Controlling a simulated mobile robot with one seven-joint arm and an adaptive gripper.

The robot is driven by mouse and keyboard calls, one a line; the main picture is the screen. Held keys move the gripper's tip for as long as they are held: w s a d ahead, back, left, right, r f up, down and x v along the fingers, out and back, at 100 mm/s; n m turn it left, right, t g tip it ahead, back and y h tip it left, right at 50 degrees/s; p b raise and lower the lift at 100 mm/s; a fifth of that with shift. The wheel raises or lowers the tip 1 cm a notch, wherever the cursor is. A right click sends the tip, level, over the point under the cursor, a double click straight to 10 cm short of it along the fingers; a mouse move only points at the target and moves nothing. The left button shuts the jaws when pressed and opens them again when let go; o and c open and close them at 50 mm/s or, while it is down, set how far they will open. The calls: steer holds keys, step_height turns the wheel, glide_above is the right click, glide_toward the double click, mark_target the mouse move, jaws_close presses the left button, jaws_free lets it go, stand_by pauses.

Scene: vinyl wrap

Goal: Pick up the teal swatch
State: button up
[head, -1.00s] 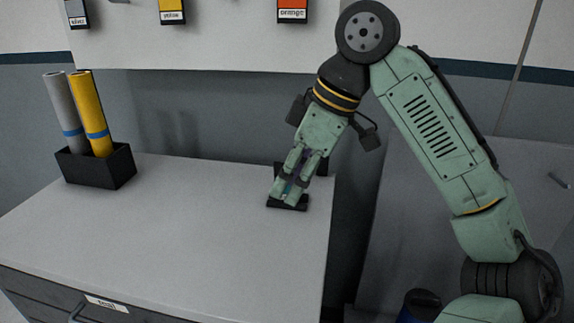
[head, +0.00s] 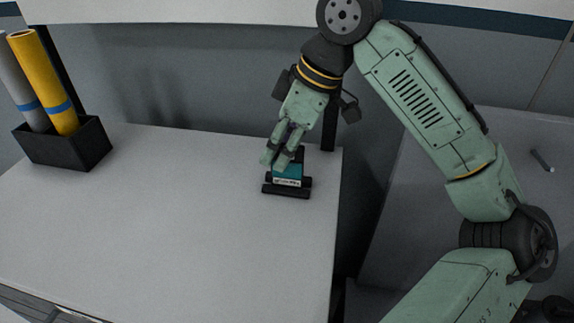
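The teal swatch (head: 288,174) is a small teal piece with a pale printed strip along its lower edge. It sits in a small black holder (head: 287,191) near the back right corner of the grey worktop. My gripper (head: 274,163) is just above and slightly left of the swatch. Its two fingers point down with a narrow gap between them, and the swatch does not appear to be between them. The fingers hide the swatch's upper left part. Contact between fingertips and swatch cannot be made out.
A black box (head: 65,150) at the back left of the worktop (head: 180,230) holds a yellow roll (head: 48,85) and a grey roll (head: 25,90). A dark post stands behind the holder. The worktop's right edge is close by. Its middle and front are clear.

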mark_target(276, 158)
steer(key=x, duration=0.2)
steer(key=p+x, duration=0.1)
steer(key=x, duration=0.1)
steer(key=shift+d+f, duration=0.1)
steer(key=shift+f, duration=0.35)
steer(key=shift+c, duration=0.5)
jaws_close()
